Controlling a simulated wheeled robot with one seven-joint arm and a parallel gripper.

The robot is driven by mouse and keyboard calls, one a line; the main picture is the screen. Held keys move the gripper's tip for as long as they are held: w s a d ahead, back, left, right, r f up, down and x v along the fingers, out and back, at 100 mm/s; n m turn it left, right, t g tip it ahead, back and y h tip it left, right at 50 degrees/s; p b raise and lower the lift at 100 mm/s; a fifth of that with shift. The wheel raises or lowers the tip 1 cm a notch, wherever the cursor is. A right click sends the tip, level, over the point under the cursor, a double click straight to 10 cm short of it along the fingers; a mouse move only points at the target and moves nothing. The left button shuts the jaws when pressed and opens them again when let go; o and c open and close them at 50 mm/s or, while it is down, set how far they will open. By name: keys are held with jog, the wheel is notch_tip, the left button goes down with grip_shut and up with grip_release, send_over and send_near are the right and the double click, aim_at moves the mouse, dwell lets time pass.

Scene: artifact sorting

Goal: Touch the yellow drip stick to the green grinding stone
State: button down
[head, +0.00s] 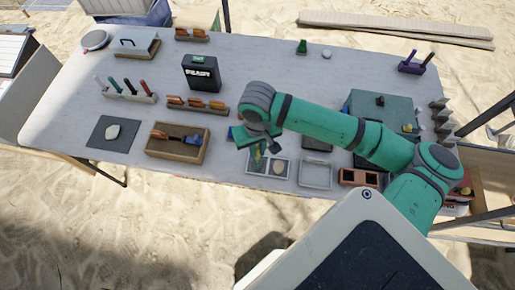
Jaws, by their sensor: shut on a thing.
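My gripper (262,146) hangs from the green arm over the front middle of the table. It is shut on a thin yellow stick (258,159), which points down just above or at a small two-part tray (289,173). The picture is too small to tell whether the stick's tip touches anything. A small green upright object (302,47) stands at the table's back edge, well apart from my gripper; I cannot tell whether it is the grinding stone. The gripper's wrist hides part of the table behind it.
A wooden tray (150,152) with tools lies left of my gripper, and a dark mat (98,139) with a pale stone farther left. A black box (201,73) reading READY stands behind. An empty grey tray (315,184) is at right. The table's back middle is mostly clear.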

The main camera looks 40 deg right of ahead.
jog(key=shift+f, duration=0.35)
dwell(1.1)
jog(key=shift+r, duration=4)
